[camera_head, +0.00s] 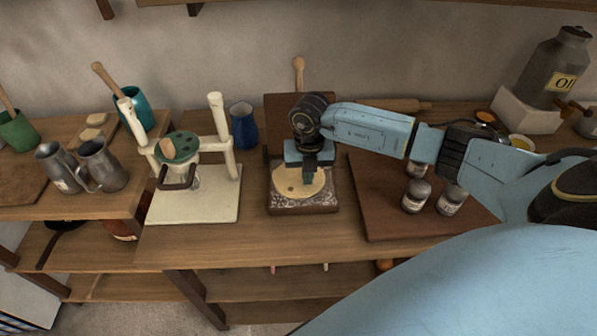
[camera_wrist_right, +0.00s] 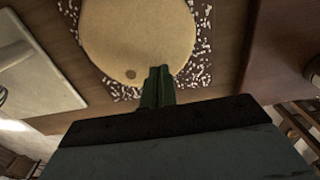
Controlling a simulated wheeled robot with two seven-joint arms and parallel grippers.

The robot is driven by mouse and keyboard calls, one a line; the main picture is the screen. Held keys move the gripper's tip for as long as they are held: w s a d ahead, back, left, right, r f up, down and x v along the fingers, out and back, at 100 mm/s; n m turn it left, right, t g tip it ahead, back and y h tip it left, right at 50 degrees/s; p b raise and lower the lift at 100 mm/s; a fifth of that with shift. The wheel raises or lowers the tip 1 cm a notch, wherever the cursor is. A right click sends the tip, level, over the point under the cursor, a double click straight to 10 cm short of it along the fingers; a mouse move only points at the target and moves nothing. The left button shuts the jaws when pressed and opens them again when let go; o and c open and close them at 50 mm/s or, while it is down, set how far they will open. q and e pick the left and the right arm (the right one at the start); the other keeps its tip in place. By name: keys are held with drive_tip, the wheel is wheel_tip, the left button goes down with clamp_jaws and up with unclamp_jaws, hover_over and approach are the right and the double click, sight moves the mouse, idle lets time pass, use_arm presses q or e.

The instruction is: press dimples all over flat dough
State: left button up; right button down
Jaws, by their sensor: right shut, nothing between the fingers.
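The flat round dough (camera_head: 287,185) lies on a speckled, floured board (camera_head: 301,206) on the counter. It also shows in the right wrist view (camera_wrist_right: 135,35), pale and smooth, with one small dark dimple near its edge close to my gripper. My right gripper (camera_head: 309,182) is shut and empty, pointing down over the dough. In the right wrist view its fingertips (camera_wrist_right: 157,72) are together at the dough's edge. I cannot tell whether they touch it. The gripper hides part of the dough in the head view. My left gripper is not in view.
A brown board (camera_head: 385,215) with several shakers (camera_head: 416,196) stands to the right. A white stand (camera_head: 190,207) with upright posts is close on the left, with a blue jug (camera_head: 243,127) behind it. An oil can (camera_head: 558,70) stands at the back right.

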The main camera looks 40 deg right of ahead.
drive_tip(key=shift+f, duration=0.15)
drive_tip(key=shift+f+b, duration=0.6)
drive_tip(key=shift+f, duration=0.05)
drive_tip(key=shift+s, duration=0.1)
idle(0.7)
drive_tip(key=shift+r+p, duration=0.75)
drive_tip(key=shift+d, duration=0.1)
